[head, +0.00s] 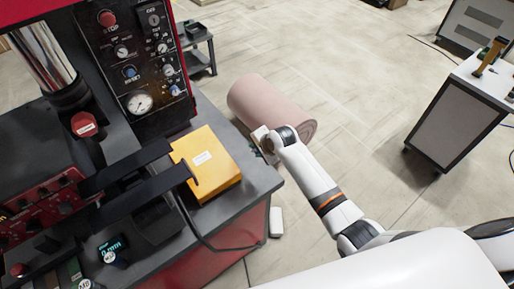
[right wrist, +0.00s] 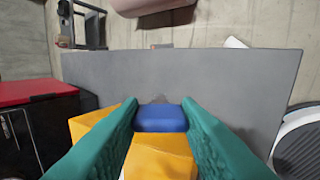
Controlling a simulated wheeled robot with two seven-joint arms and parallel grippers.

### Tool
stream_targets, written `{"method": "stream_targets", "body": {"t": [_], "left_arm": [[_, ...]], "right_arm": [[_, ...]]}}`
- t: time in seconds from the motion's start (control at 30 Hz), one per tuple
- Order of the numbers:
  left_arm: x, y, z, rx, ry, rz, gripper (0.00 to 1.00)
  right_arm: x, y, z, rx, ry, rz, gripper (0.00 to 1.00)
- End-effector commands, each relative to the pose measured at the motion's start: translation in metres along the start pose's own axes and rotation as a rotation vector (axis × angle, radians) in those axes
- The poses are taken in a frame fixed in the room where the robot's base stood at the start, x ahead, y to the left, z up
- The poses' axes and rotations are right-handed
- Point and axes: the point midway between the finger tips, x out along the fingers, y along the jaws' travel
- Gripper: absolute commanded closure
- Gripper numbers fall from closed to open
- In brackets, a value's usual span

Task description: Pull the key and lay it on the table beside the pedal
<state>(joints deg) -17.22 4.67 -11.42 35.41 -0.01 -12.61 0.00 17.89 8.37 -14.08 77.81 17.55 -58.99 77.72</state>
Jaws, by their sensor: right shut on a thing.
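My right gripper (head: 264,150) is over the table's right edge, to the right of the yellow box-shaped thing, which seems to be the pedal (head: 205,162). In the head view the key is hidden by the gripper. The grey table (head: 232,120) lies beneath. My left gripper is not in view.
The machine's control panel (head: 133,50) stands at the back left, with dark bars (head: 150,190) reaching over the table beside the pedal. A pink roll (head: 265,105) lies on the floor beyond the table. Bare table shows around the pedal's right side.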

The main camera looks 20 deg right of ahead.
Motion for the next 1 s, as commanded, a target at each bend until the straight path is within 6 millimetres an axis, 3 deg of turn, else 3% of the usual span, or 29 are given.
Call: {"method": "stream_targets", "body": {"t": [0.2, 0.6, 1.0], "left_arm": [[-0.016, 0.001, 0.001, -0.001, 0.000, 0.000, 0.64], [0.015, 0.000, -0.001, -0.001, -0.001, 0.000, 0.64], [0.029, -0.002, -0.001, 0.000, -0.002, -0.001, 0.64]], "right_arm": [[-0.007, 0.002, -0.001, 0.002, 0.005, -0.001, 1.00], [0.033, -0.025, -0.002, 0.002, 0.005, 0.000, 1.00], [0.053, -0.039, -0.002, 0.002, 0.003, 0.001, 1.00]]}}
